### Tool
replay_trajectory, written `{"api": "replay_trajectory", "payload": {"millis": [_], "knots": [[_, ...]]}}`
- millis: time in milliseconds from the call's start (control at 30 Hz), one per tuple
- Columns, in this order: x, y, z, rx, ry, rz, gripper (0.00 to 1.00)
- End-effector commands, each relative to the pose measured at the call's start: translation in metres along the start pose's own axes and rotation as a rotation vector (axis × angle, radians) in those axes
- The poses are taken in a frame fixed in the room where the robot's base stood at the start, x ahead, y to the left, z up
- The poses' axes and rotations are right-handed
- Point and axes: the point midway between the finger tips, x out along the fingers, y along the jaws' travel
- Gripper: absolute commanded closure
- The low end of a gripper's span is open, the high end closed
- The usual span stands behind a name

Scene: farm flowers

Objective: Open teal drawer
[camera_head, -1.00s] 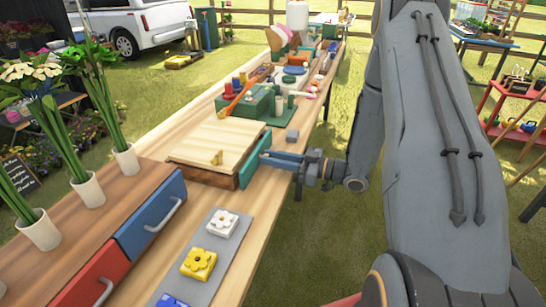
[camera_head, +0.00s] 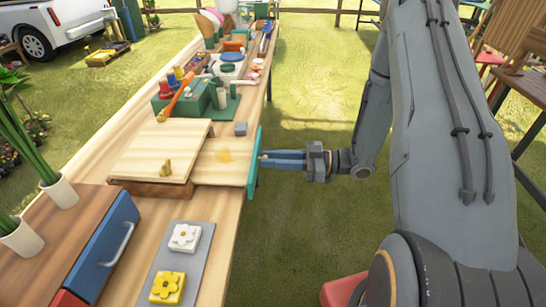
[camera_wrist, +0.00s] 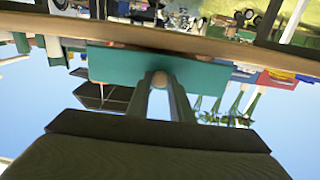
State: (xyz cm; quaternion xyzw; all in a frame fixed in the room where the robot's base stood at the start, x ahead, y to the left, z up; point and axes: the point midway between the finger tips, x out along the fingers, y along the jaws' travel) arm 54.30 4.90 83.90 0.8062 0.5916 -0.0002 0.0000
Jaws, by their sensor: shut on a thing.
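The teal drawer's front (camera_head: 253,172) stands out to the right of its low wooden cabinet (camera_head: 160,152), with a clear gap between them. Its pale inside (camera_head: 212,172) shows, with a blurry yellow thing (camera_head: 226,156) in it. My gripper (camera_head: 264,159) is at the outer face of the drawer front. In the wrist view the teal front (camera_wrist: 112,66) spans the middle, and my gripper's fingers (camera_wrist: 160,84) are shut on a small round tan knob (camera_wrist: 160,78) on it.
A grey tray (camera_head: 197,262) with white and yellow flower blocks lies in front. A chest with a blue drawer (camera_head: 104,247) and potted plants stands at the near left. Grass is free right of the table.

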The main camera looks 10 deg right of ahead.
Motion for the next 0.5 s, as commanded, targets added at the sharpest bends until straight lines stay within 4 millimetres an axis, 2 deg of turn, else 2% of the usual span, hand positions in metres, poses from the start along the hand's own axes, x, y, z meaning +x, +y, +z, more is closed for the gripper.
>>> {"api": "replay_trajectory", "payload": {"millis": [133, 167, 267, 500], "knots": [[-0.0012, 0.0023, -0.0009, -0.003, 0.001, 0.005, 1.00], [-0.0014, 0.0023, -0.0009, -0.003, 0.001, 0.006, 0.79], [-0.0015, 0.0022, -0.0008, -0.003, 0.001, 0.006, 0.62], [-0.0011, 0.0012, -0.0004, -0.001, 0.000, 0.004, 0.62]]}}
